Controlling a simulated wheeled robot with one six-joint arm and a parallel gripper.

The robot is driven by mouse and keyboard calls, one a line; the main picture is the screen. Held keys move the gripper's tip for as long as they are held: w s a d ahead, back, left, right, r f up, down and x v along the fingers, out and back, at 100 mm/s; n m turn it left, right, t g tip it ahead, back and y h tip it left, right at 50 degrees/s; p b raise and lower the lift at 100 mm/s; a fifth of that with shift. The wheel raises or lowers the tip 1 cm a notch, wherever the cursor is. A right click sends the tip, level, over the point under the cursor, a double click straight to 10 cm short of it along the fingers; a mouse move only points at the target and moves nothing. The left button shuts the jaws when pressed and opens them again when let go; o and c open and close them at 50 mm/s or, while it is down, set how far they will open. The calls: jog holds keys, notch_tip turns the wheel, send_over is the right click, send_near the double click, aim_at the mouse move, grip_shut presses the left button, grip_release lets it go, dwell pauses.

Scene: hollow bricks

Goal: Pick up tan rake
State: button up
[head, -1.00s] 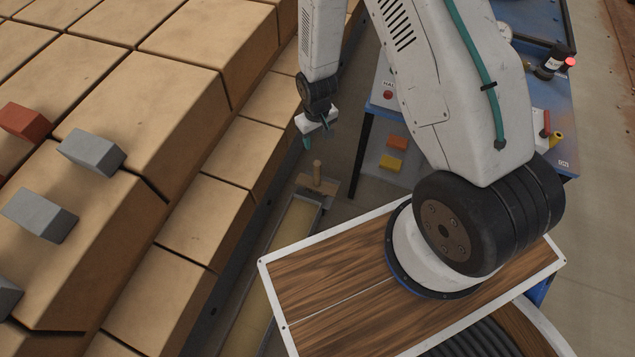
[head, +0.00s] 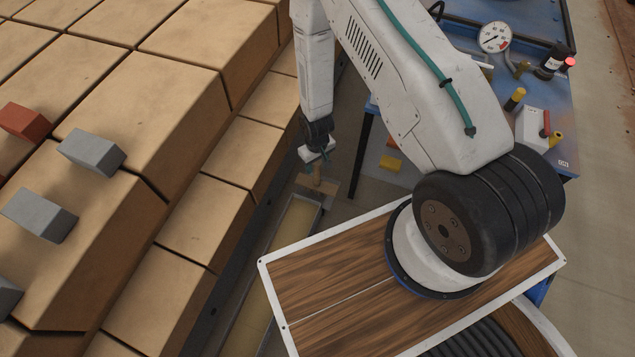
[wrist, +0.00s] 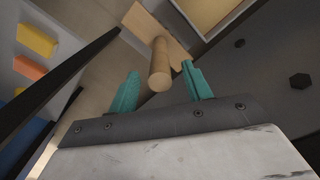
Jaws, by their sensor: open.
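The tan rake (head: 328,188) is down by the end of a long trough in the head view, partly hidden behind my gripper (head: 317,161). In the wrist view the tan rake (wrist: 159,64) shows a round handle pointing toward me and a flat tan head behind it. My gripper (wrist: 161,80) is open, with its two teal fingers apart. The handle's near end appears between the fingers in that view, with space on both sides. I cannot tell whether the handle is in depth between them.
A long trough (head: 286,243) runs along the foot of the stacked tan blocks (head: 205,218) on the left. A blue table (head: 460,120) with a gauge, bottle and coloured blocks stands to the right. Grey bricks (head: 92,152) and a red brick (head: 24,121) lie on the stack.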

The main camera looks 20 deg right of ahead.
notch_tip(320, 180, down, 4)
jog(key=shift+r, duration=0.15)
grip_shut()
notch_tip(320, 180, up, 10)
dwell(0.8)
